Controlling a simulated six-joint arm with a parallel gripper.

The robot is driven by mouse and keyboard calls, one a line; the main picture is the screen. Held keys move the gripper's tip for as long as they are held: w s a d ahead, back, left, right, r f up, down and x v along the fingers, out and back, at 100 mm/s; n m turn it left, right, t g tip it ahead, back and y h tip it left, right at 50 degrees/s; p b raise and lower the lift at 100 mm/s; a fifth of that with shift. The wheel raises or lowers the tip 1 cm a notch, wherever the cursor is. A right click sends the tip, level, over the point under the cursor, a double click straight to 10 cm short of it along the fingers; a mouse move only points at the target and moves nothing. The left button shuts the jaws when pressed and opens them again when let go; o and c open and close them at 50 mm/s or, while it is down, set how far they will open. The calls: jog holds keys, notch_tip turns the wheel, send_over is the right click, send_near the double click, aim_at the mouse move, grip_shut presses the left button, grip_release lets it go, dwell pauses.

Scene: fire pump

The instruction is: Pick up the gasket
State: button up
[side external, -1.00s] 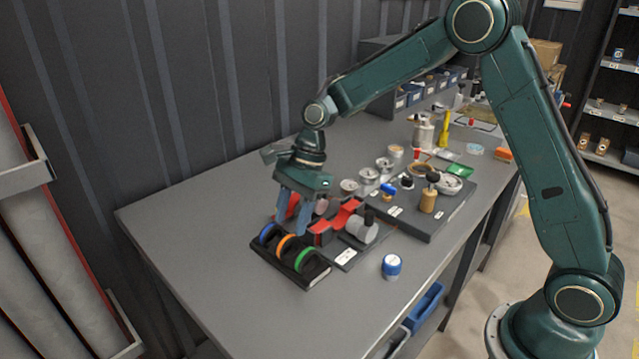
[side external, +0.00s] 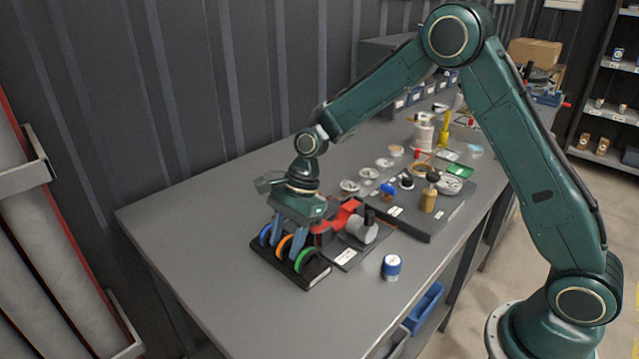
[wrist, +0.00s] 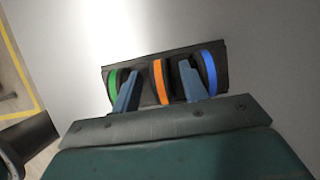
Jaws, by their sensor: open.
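Three ring gaskets stand upright in a black holder (side external: 262,255) on the table: a blue ring (side external: 265,233), an orange ring (side external: 284,245) and a green ring (side external: 304,259). In the wrist view the orange ring (wrist: 160,81) lies between my fingers, with the green ring (wrist: 113,87) outside the left finger and the blue ring (wrist: 208,72) outside the right finger. My gripper (side external: 287,240) is open and low over the holder. Its fingertips (wrist: 159,80) straddle the orange ring. I cannot tell whether either finger touches a ring.
A red and grey pump assembly (side external: 345,220) stands on a dark plate just right of the holder. A blue-and-white cap (side external: 391,266) stands nearer the front edge. A dark tray of parts (side external: 425,222) lies further right. The table's left side is clear.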

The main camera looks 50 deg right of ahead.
aim_at(286, 239)
dwell(0.3)
grip_shut()
jog(key=shift+r, duration=0.1)
jog(key=shift+r, duration=4.95)
